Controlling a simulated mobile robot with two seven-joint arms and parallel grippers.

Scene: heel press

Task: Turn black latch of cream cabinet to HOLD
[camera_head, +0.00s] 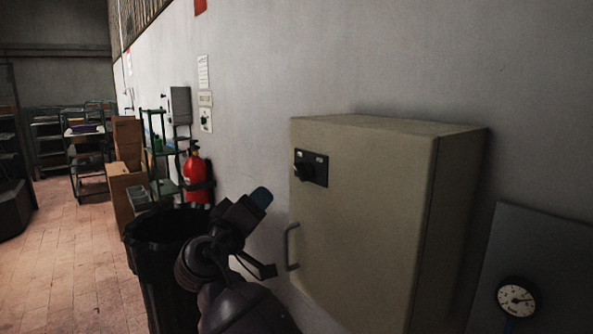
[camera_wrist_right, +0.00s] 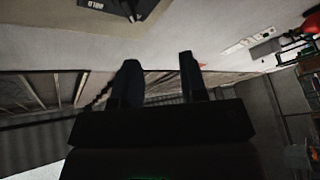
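The cream cabinet (camera_head: 365,220) is fixed to the wall right of centre, its door shut. Its black latch (camera_head: 304,172) sits on a black plate with small pale labels at the door's upper left; which label it points to is too small to tell. My right gripper (camera_head: 262,197) is left of and slightly below the latch, apart from it. In the right wrist view its two fingers (camera_wrist_right: 158,68) stand apart with nothing between them. That view shows part of the black latch plate (camera_wrist_right: 110,10), with a label reading HOLD, at the top edge. My left gripper is not in view.
A grey door handle (camera_head: 291,247) sticks out below the latch. A black bin (camera_head: 150,250) and a red fire extinguisher (camera_head: 195,177) stand left of my right arm. A grey panel with a round gauge (camera_head: 517,298) is at the lower right.

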